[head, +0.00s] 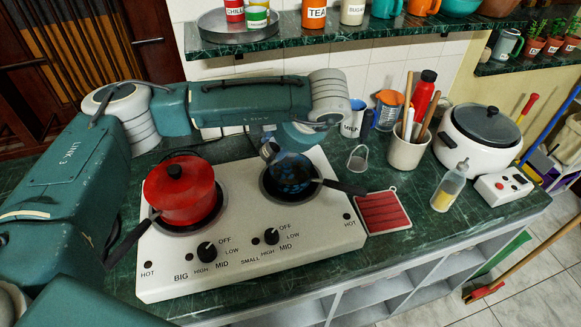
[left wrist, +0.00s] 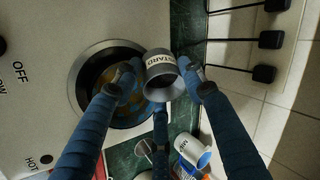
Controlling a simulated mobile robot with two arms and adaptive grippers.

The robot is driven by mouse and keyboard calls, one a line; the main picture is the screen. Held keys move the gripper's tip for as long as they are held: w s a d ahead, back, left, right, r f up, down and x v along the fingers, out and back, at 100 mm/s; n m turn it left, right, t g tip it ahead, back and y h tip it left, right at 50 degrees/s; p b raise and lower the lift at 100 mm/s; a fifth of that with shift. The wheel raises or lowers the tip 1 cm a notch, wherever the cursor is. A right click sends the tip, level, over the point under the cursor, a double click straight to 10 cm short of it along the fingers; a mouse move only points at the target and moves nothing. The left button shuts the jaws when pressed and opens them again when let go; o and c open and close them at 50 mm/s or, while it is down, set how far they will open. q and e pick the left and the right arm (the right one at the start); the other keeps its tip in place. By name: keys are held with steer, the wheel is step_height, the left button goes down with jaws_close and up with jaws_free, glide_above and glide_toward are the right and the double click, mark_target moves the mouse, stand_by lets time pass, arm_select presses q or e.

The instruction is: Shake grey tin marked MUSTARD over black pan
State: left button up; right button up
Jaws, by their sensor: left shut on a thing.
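My left gripper (left wrist: 160,84) is shut on the grey tin (left wrist: 161,68), between its blue fingers. Part of the word MUSTARD shows on the tin's pale band, and a dark hollow-looking round end faces the wrist camera. The black pan (left wrist: 83,82) lies behind and to the left of the tin, with orange-yellow contents partly hidden by a finger. In the head view my left gripper (head: 290,168) is low over the pan, whose black handle (head: 346,187) points right. The tin is mostly hidden there. My right gripper is not in view.
A red lidded pot (head: 180,192) sits on the left burner of the white stove (head: 250,245). A grey metal cup (head: 357,160), a red pot holder (head: 383,211) and a utensil crock (head: 406,152) stand or lie to the right. A green shelf (head: 340,45) hangs behind.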

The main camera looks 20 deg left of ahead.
arm_select(q)
steer(key=shift+s+d, duration=0.1)
steer(key=shift+d, duration=0.15)
steer(key=shift+f+y, duration=0.15)
steer(key=shift+y, duration=0.15)
steer(key=shift+d, duration=0.1)
stand_by(0.5)
steer(key=shift+d+y, duration=0.1)
steer(key=shift+y, duration=0.2)
stand_by(0.3)
steer(key=shift+d, duration=0.1)
stand_by(0.4)
steer(key=shift+d+r+y, duration=0.15)
steer(key=shift+r+y, duration=0.1)
steer(key=shift+y, duration=0.25)
stand_by(0.4)
